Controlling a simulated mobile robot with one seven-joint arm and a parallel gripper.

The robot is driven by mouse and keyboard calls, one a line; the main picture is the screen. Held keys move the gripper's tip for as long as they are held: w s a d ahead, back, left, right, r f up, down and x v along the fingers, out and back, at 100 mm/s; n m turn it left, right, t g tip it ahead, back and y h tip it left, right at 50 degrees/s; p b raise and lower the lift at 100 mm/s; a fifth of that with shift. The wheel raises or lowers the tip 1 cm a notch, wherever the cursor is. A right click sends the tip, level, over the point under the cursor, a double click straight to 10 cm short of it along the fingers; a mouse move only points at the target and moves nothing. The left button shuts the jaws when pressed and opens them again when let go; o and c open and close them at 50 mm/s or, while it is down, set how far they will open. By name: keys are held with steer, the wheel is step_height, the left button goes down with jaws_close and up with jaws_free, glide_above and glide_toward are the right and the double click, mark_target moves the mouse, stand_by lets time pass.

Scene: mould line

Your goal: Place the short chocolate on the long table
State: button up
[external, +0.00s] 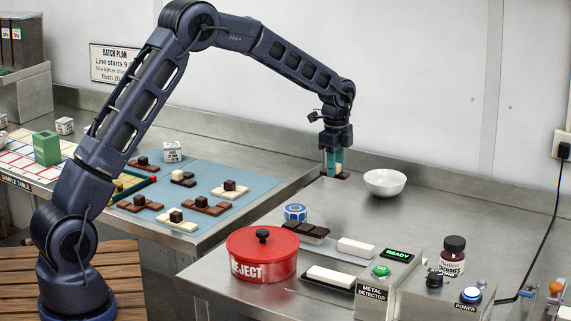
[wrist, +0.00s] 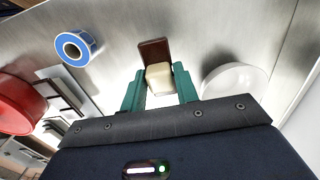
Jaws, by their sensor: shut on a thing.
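My gripper (external: 336,166) is shut on a chocolate with a cream block (wrist: 159,78) on a brown bar (wrist: 154,50). Its green fingers stand on either side of the cream block in the wrist view. In the external view the chocolate (external: 338,172) is low at the back left of the steel table (external: 440,210), left of the white bowl. I cannot tell whether its bar touches the steel. Which piece the task calls short is not clear from the pictures.
A white bowl (external: 385,182) stands close right of my gripper. A blue tape roll (external: 295,212), a red reject pot (external: 262,254) and the metal detector (external: 385,285) are nearer the front. Several chocolates lie on a blue mat (external: 255,184) at left. Steel right of the bowl is clear.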

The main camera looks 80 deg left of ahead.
mark_target(334, 202)
steer(key=shift+f, duration=3.85)
steer(key=shift+f, duration=0.15)
steer(key=o, duration=1)
steer(key=shift+c, duration=0.2)
